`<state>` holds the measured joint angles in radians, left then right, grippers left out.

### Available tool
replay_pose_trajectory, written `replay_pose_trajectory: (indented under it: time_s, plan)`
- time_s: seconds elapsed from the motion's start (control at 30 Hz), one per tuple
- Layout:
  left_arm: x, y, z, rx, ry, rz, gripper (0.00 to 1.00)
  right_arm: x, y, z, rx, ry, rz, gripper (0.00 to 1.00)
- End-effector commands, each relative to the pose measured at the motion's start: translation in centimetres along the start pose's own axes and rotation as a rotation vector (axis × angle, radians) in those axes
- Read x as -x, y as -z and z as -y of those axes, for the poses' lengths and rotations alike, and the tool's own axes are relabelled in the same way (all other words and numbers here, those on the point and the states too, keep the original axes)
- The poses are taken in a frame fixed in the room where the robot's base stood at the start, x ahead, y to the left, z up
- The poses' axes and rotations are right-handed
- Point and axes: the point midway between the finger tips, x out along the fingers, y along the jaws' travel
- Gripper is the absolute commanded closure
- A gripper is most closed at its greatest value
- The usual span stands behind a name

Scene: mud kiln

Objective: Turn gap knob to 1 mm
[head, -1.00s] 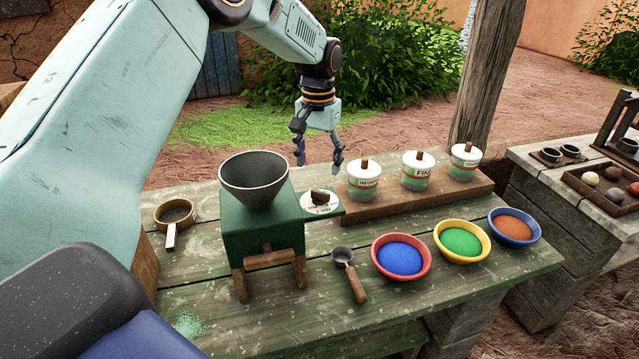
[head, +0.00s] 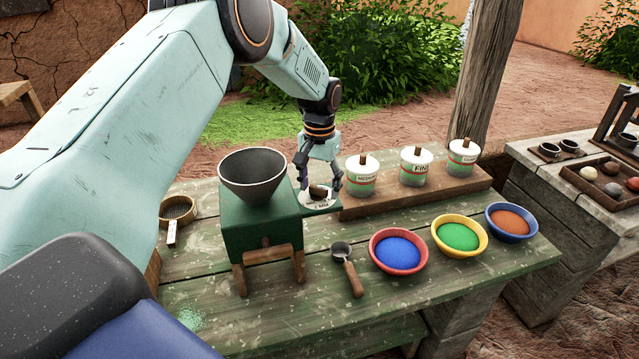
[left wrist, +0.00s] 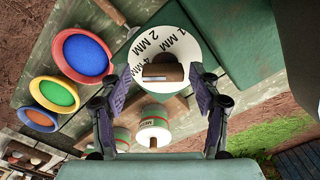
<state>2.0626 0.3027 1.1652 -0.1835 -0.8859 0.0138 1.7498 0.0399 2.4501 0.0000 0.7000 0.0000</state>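The green mill (head: 262,222) with a dark hopper (head: 252,176) stands on the green plank table. On its right side shelf is a round white dial plate (head: 317,203) with a brown and dark gap knob (head: 318,192). In the left wrist view the knob (left wrist: 163,73) lies across the dial (left wrist: 165,45), which reads 1 MM, 2 MM and, partly covered, 4 MM. Which mark the knob points at is unclear. My left gripper (head: 320,190) is open over the dial, its fingertips (left wrist: 160,82) on either side of the knob with small gaps. My right gripper is out of view.
White lidded jars (head: 415,168) stand on a wooden riser (head: 400,197) to the right of the dial. Bowls of blue (head: 398,251), green (head: 459,236) and orange powder (head: 511,223) and a scoop (head: 349,270) lie in front. A sieve (head: 177,212) is left of the mill.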

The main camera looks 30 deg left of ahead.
Motion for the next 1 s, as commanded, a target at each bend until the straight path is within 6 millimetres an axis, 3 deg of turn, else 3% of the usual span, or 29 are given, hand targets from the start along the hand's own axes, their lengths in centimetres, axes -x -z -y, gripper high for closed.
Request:
replay_pose_trajectory:
  time_s: [0.57,1.0]
  plan:
    - [0.0,-0.08,0.08,0.0,0.0,0.003,0.88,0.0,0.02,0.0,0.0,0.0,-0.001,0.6]
    - [0.09,-0.09,0.05,-0.123,0.0,0.003,0.88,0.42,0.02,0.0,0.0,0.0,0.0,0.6]
